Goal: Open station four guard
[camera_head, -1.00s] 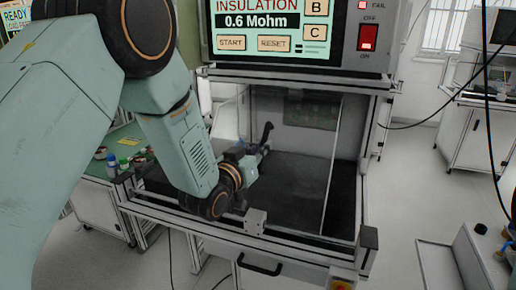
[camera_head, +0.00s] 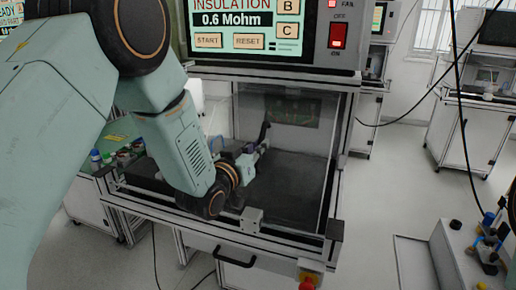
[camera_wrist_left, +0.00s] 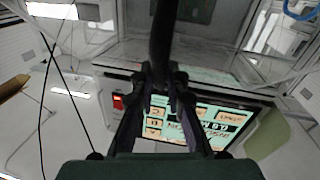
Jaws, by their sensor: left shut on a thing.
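The station four guard appears as a clear panel (camera_head: 328,165) on the test station under the insulation display. A curved black handle (camera_head: 264,132) stands up at my left gripper (camera_head: 247,160), inside the station's frame in the head view. In the left wrist view, the left gripper's fingers (camera_wrist_left: 165,88) are closed on the dark upright handle (camera_wrist_left: 164,35). I cannot tell how far the guard is open. My left arm hides part of the station's left side. My right gripper is not in view.
The insulation display (camera_head: 245,32) with a red switch (camera_head: 338,36) hangs over the station. A dark bed (camera_head: 285,190) lies inside the frame. A red and yellow button (camera_head: 309,281) is at the front. Cables hang at right.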

